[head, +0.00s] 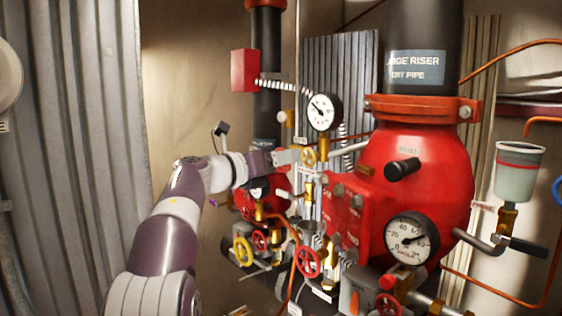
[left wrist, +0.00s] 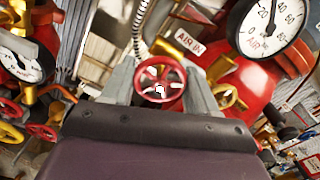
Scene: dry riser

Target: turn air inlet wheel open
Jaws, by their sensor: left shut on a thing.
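The air inlet wheel is a small red spoked handwheel (left wrist: 160,85) in the left wrist view, beside a label (left wrist: 190,42) reading AIR IN. My left gripper (left wrist: 160,88) has its two grey fingers on either side of the wheel's rim and is shut on it. In the head view my left gripper (head: 294,156) reaches in from the left to the brass fittings under the upper gauge (head: 322,111); the wheel is mostly hidden there by the gripper. My right gripper is not in view.
A large red riser valve body (head: 420,180) stands to the right, with a lower gauge (head: 411,238). Free room lies left of the arm.

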